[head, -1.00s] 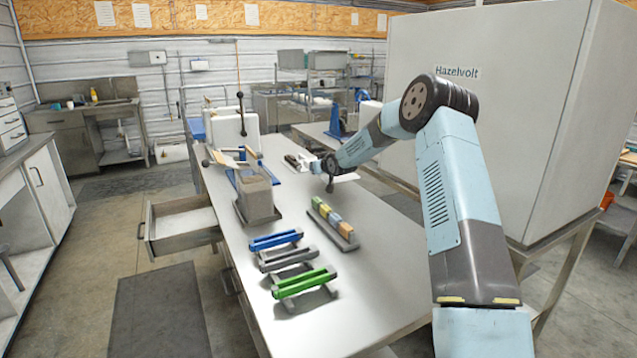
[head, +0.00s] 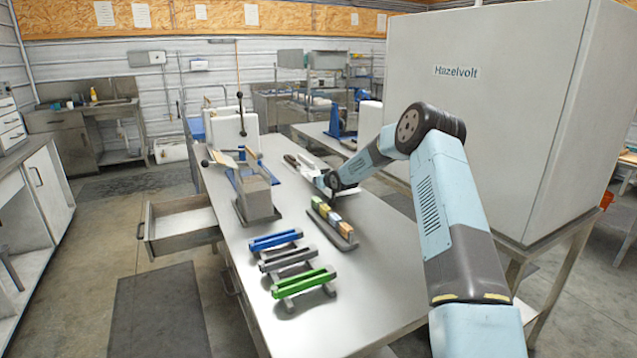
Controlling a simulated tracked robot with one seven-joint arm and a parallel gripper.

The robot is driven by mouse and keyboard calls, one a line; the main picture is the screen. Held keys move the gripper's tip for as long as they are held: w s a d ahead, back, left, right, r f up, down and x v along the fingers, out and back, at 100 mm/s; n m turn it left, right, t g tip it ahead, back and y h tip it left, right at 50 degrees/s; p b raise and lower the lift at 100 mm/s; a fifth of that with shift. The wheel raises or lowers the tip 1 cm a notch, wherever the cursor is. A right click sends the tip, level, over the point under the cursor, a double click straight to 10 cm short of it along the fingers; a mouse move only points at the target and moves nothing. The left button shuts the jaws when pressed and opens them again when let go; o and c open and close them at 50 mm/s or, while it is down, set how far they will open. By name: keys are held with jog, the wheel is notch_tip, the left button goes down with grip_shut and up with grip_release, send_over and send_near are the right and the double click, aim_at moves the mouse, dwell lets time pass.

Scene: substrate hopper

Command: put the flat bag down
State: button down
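I cannot make out a flat bag for certain. A pale flat shape (head: 314,163) lies on the table just beyond my wrist, partly hidden by the arm; it may be the bag. My gripper (head: 334,197) points down over the table, close to the far end of the rack of coloured blocks. Its fingers are too small and dark to tell whether they are open or shut, or whether they hold anything.
The rack of coloured blocks (head: 333,222) stands mid-table. Blue (head: 275,240), grey (head: 287,257) and green (head: 304,282) bars lie nearer. A grey hopper-like block (head: 256,195) stands left, above an open drawer (head: 181,229). The near right table is clear. A large cabinet (head: 480,120) stands right.

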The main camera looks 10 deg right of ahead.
jog(key=shift+s+f, duration=0.1)
jog(key=shift+f, duration=0.45)
jog(key=c, duration=1.2)
grip_release()
jog(key=shift+f, duration=0.25)
jog(key=shift+o, duration=0.2)
jog(key=shift+r, duration=0.2)
jog(key=s+d+r+g+h, duration=0.1)
jog(key=s+r+h, duration=0.1)
jog(key=s+r, duration=0.85)
jog(key=s+d+r+m+g+h, duration=0.15)
jog(key=s+r, duration=0.55)
jog(key=s, duration=0.7)
jog(key=s+d+r+n+g+h, duration=0.1)
jog(key=s+d+r, duration=0.1)
jog(key=s+r, duration=0.85)
jog(key=s+f+m+g, duration=0.1)
jog(key=s+m+g, duration=0.2)
jog(key=s, duration=3.4)
jog(key=shift+s+f+g, duration=0.15)
jog(key=shift+s+g, duration=0.05)
jog(key=shift+g, duration=0.15)
